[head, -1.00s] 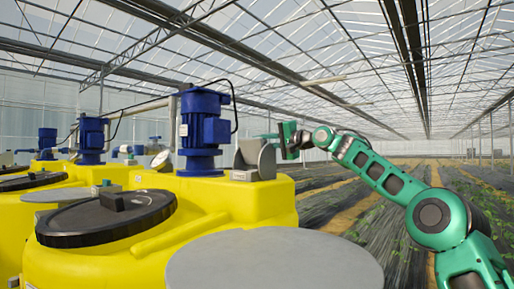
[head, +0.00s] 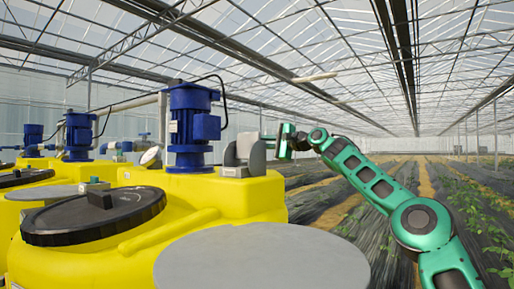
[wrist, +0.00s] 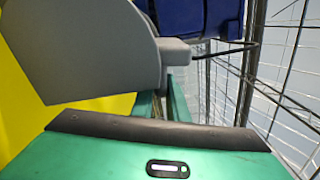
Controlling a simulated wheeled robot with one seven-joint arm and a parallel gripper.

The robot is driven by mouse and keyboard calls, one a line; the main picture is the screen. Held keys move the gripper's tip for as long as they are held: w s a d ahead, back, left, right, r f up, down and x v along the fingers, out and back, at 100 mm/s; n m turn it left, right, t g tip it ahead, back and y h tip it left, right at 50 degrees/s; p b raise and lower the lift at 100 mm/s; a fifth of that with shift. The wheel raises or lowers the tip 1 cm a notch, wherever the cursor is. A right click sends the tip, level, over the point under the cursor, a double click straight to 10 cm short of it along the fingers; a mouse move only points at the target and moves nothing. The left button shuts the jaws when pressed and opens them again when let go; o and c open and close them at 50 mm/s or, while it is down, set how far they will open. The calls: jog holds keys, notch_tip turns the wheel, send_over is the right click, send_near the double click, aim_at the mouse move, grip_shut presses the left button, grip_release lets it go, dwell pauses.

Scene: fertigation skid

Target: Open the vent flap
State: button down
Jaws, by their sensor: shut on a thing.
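The vent flap (head: 257,158) is a grey, round-edged plate standing steeply against a grey vent housing (head: 243,147) on top of the yellow tank. In the wrist view the flap (wrist: 75,45) fills the upper left, with a grey block (wrist: 176,54) beside its right edge. My gripper (head: 268,137) reaches in from the right at the upper edge of the flap. In the wrist view its green fingers (wrist: 163,92) are close together and shut on a grey part by the flap. The exact contact is partly hidden between the fingers.
A blue motor (head: 193,128) stands just left of the vent. The yellow tank (head: 120,250) has a black lid (head: 95,215) and a large grey disc (head: 262,262) in front. Crop rows (head: 460,200) lie to the right.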

jog(key=shift+s+r, duration=0.1)
jog(key=shift+r, duration=0.3)
jog(key=c, duration=1.8)
grip_release()
jog(key=shift+o, duration=0.2)
jog(key=shift+f, duration=0.2)
jog(key=shift+d, duration=0.1)
jog(key=v, duration=1)
jog(key=shift+d+f, duration=0.1)
